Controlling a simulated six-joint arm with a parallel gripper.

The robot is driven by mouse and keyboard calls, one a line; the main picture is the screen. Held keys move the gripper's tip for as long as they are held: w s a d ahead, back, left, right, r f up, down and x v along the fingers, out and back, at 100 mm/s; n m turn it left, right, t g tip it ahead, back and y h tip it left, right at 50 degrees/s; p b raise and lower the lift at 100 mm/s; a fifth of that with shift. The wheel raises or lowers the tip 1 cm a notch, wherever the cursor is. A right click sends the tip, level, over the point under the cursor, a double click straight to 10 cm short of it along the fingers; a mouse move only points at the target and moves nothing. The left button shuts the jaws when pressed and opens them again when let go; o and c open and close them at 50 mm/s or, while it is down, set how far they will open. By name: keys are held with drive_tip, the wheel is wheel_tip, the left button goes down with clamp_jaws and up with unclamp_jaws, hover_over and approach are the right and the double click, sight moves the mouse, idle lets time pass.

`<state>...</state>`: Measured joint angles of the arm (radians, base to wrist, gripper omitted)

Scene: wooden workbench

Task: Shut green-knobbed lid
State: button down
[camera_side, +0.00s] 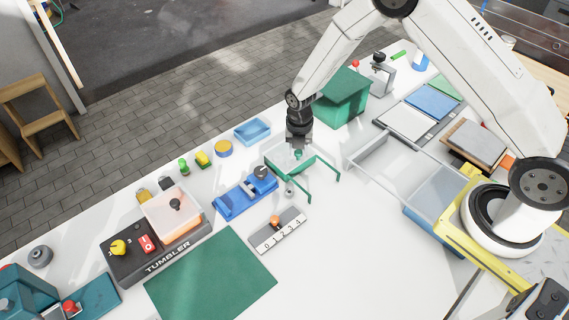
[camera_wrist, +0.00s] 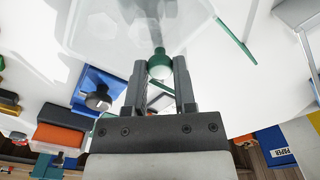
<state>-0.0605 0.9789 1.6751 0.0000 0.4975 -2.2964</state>
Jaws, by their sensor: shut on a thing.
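The green knob (camera_wrist: 160,66) sits between the two fingers of my gripper (camera_wrist: 159,75) in the wrist view. My gripper is shut on it. The knob joins a clear panel (camera_wrist: 105,30), which looks like its lid. In the side view my gripper (camera_side: 298,150) is above a clear, green-edged piece (camera_side: 323,172) at mid-bench, with the green knob (camera_side: 298,156) just under the fingers. The clear material is hard to make out, so I cannot tell whether the lid is level or seated.
A blue device with a black knob (camera_side: 261,172) lies close on the left. A numbered slider with an orange knob (camera_side: 275,221) is in front. A green box (camera_side: 344,98) stands behind, and a clear open bin (camera_side: 368,147) stands to the right.

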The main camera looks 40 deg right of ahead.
sight(298, 151)
drive_tip(key=shift+w, duration=0.25)
drive_tip(key=shift+c, duration=2)
unclamp_jaws()
drive_tip(key=shift+r, duration=0.1)
drive_tip(key=shift+r, duration=3.8)
drive_tip(key=shift+s, duration=0.1)
